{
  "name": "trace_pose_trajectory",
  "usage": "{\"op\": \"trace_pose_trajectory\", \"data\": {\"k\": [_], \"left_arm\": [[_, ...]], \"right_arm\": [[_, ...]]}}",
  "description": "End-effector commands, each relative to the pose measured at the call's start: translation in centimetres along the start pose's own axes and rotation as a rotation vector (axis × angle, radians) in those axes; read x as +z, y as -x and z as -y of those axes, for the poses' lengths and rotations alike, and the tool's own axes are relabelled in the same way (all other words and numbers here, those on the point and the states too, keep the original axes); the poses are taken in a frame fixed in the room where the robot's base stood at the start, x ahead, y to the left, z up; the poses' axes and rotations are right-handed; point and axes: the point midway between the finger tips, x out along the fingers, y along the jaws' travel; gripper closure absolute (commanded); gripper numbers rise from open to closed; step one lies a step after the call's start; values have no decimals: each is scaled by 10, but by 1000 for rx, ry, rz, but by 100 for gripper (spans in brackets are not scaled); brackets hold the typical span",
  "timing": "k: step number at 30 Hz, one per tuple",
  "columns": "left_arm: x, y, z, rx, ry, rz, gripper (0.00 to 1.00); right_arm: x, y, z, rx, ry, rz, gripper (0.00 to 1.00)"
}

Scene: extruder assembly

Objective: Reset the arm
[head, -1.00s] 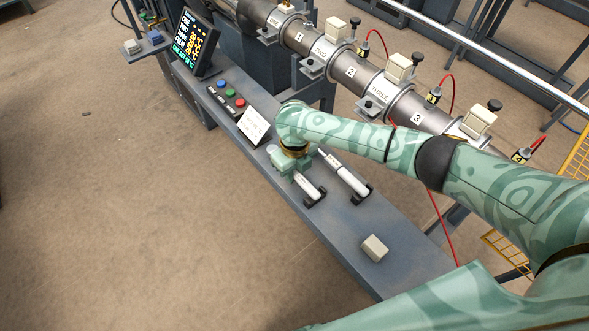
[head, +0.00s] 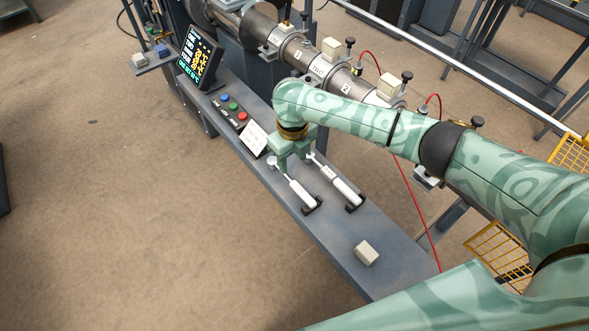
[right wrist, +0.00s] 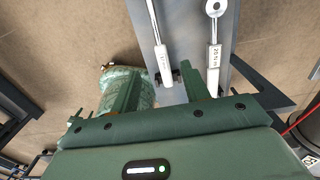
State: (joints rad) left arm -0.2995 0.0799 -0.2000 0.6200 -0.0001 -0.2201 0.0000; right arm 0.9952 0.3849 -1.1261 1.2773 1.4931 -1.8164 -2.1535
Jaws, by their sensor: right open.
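My right gripper (head: 294,160) is open and empty. It hangs over the bench (head: 335,240), above the head ends of two white-handled wrenches. The left wrench (head: 298,190) and the right wrench (head: 342,185) lie side by side, each with its handle end in a black holder. In the right wrist view, the left wrench (right wrist: 157,40) runs between the open fingers (right wrist: 158,85) but lies beyond them. The right wrench (right wrist: 214,50), with a label on its handle, lies to the right of the fingers. My left gripper is not in view.
A white card (head: 253,138), a row of coloured buttons (head: 233,108) and a screen (head: 196,58) stand farther up the bench. A pale block (head: 366,253) lies at its near end. The steel barrel (head: 310,60) with clamps runs behind. Floor at left is open.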

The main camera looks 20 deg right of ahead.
Motion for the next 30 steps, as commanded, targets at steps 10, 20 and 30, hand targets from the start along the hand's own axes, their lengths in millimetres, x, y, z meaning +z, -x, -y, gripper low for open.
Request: {"op": "trace_pose_trajectory", "data": {"k": [10, 20, 30], "left_arm": [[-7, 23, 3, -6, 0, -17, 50], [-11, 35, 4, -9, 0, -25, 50], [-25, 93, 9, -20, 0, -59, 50]], "right_arm": [[0, 52, 0, -1, 0, 0, 54], [0, 70, 0, -4, 0, 8, 54], [1, 147, 0, -15, 0, 42, 54]]}}
